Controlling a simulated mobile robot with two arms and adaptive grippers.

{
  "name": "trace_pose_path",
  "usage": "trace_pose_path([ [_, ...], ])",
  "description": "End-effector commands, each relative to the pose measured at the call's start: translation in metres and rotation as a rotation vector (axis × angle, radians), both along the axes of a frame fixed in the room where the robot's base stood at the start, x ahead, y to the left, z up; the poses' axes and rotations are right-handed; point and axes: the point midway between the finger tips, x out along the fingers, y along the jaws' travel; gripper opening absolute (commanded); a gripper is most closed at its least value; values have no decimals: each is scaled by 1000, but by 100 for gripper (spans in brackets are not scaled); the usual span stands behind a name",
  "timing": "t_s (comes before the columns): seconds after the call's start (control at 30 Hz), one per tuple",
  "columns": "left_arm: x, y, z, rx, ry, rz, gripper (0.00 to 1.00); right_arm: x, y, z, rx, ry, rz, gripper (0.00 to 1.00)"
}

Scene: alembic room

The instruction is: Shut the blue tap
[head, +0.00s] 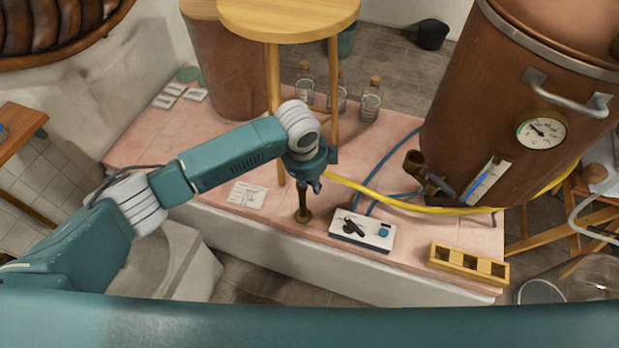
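A white block (352,238) lies on the pink tiled ledge, with a small round blue piece (383,231) at its right end and a black lever-like piece (353,227) beside it. The blue piece is the likeliest blue tap, but its detail is too small to read. My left gripper (316,186) points down over the ledge, left of and above the white block, apart from the blue piece. Its fingers are small and dark, and I cannot tell whether they are open. A brown upright piece (303,205) stands just below it; contact is unclear. My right gripper is not in view.
A large copper vat (470,110) with a gauge (541,131) and a brown spout (415,163) stands at right. Yellow (400,202) and blue (385,165) hoses cross the ledge. A round wooden stool (290,15), glass bottles (371,102) and a yellow rack (468,264) stand around.

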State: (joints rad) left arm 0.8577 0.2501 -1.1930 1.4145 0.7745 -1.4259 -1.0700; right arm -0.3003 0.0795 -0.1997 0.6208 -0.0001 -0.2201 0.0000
Motion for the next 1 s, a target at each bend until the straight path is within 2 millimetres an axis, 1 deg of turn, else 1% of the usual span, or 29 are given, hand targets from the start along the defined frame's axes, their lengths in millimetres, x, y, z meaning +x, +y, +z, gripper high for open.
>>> trace_pose_path([
  [0.03,0,-3,7,0,3,58,0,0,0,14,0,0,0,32],
  [0.13,4,-5,5,1,3,164,0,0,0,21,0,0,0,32],
  [0.27,7,-5,2,0,1,225,0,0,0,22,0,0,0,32],
  [0.5,7,-5,1,-1,-2,228,0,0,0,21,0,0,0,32],
  [0.53,7,-5,1,-1,-2,228,25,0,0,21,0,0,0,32],
  [0.6,8,-5,1,-1,-2,228,39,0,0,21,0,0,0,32],
  [0.63,8,-5,1,-1,-2,227,42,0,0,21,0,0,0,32],
  [0.9,7,-5,1,1,0,226,42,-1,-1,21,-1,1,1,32],
  [1.0,6,-5,6,-1,-2,224,42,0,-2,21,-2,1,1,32],
])
